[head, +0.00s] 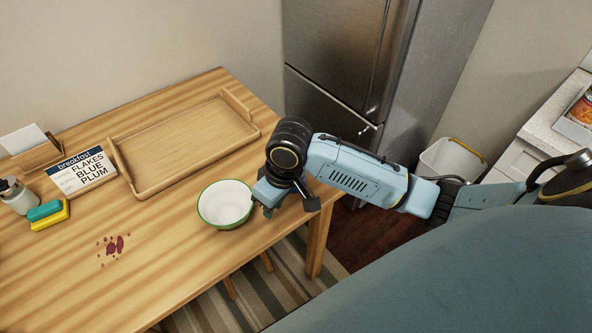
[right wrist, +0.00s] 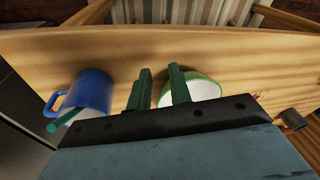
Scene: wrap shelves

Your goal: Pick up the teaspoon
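In the right wrist view a thin teal handle (right wrist: 62,120) pokes out by the mouth of a blue mug (right wrist: 92,90). It may be the teaspoon's handle; I see no spoon bowl. The mug is hidden behind my arm in the head view. My right gripper (head: 264,208) is over the table's right end, by the rim of a white bowl with a green edge (head: 226,204). In the right wrist view its two dark green fingers (right wrist: 160,78) stand apart with nothing between them, and the bowl (right wrist: 203,88) shows beside them. My left gripper is not in view.
A wooden tray (head: 111,151) lies at the table's back. A breakfast card (head: 82,173), two sponges (head: 47,213), a jar (head: 17,196) and a letter holder (head: 38,157) stand at left. A dark red stain (head: 115,245) marks the table. The front middle is clear.

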